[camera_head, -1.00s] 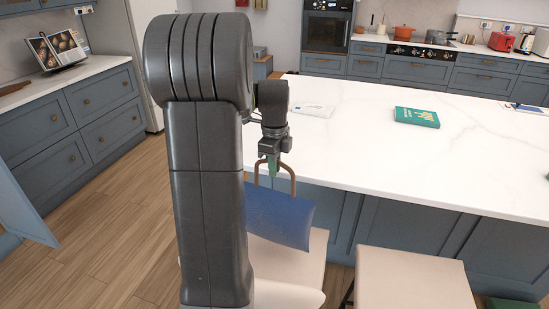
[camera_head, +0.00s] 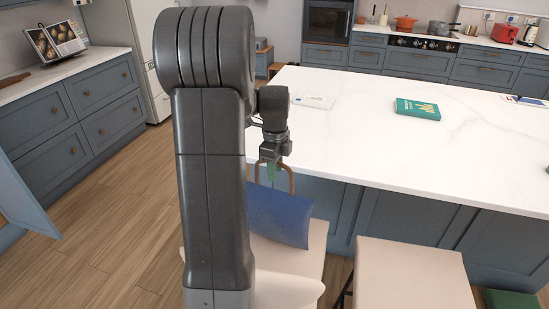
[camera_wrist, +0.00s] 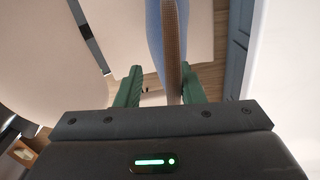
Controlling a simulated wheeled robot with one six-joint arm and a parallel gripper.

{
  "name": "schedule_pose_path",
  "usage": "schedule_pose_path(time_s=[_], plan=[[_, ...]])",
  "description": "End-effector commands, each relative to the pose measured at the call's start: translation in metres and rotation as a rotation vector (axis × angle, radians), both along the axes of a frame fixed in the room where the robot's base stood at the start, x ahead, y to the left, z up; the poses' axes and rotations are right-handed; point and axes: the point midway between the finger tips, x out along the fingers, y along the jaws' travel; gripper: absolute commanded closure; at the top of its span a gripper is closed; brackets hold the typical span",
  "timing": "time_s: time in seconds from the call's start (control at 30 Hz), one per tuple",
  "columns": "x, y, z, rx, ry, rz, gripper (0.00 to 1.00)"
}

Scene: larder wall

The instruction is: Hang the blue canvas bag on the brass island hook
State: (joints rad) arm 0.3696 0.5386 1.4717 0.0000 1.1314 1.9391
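The blue canvas bag (camera_head: 280,219) has a brown loop handle (camera_head: 291,180). It hangs under my gripper (camera_head: 272,173) in the head view, in front of the island's near side and above a pale stool seat. My gripper points down with its green fingers at the top of the handle. In the wrist view the handle (camera_wrist: 175,40) passes between the two fingers (camera_wrist: 160,80), close to the right one. A strip of the blue bag (camera_wrist: 154,35) shows beside it. The exact contact is hard to see. The brass island hook is not visible in either view.
The white-topped island (camera_head: 400,150) fills the middle and right, with a green book (camera_head: 417,108) on it. A beige stool (camera_head: 410,275) stands at the front right, and another pale stool (camera_head: 290,275) is under the bag. Open wooden floor (camera_head: 110,225) lies to the left.

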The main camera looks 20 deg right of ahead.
Motion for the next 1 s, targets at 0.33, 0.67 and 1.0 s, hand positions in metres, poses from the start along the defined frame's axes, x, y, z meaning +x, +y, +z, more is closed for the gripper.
schedule_pose_path(time_s=[0.33, 0.67, 1.0], plan=[[-0.001, 0.005, 0.041, -0.002, -0.007, 0.001, 0.66], [-0.002, 0.006, 0.114, -0.001, -0.004, 0.0, 0.66], [-0.003, 0.007, 0.135, -0.001, -0.001, 0.0, 0.66]])
